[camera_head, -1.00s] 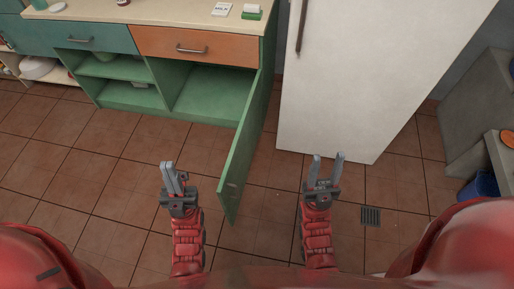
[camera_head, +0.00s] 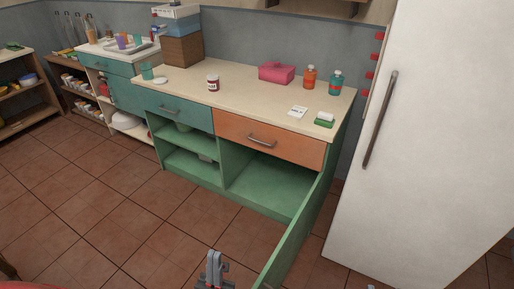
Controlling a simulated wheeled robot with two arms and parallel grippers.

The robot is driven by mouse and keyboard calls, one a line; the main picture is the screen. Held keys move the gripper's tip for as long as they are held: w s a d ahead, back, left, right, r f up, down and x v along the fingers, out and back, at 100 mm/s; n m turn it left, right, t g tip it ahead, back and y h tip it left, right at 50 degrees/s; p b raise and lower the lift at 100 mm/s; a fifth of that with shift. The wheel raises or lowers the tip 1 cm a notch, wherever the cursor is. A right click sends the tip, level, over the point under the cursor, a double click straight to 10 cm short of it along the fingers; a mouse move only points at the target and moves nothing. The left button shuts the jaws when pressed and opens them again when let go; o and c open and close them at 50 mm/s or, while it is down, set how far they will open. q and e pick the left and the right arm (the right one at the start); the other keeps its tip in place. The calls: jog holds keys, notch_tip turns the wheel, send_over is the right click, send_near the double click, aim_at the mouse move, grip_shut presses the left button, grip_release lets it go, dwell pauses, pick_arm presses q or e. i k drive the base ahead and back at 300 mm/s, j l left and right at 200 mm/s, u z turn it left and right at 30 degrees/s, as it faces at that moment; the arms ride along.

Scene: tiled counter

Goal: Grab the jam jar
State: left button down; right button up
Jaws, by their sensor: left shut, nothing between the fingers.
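The jam jar (camera_head: 213,82) is a small dark red jar with a pale label. It stands upright on the cream counter top (camera_head: 240,98), left of the middle, with clear space around it. My left gripper (camera_head: 213,262) is at the bottom of the view, low in front of the cabinet and far from the jar. Its grey fingers are together, with nothing between them.
A green cabinet door (camera_head: 300,232) stands open toward me, right of my left gripper. A white fridge (camera_head: 420,150) fills the right side. A pink box (camera_head: 276,73), two bottles (camera_head: 309,78) and a green sponge (camera_head: 324,124) are on the counter. Tiled floor (camera_head: 130,215) is free at left.

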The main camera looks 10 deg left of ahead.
aim_at(213, 82)
jog(key=j, duration=0.7)
jog(key=i+j, duration=0.15)
jog(key=j, duration=0.55)
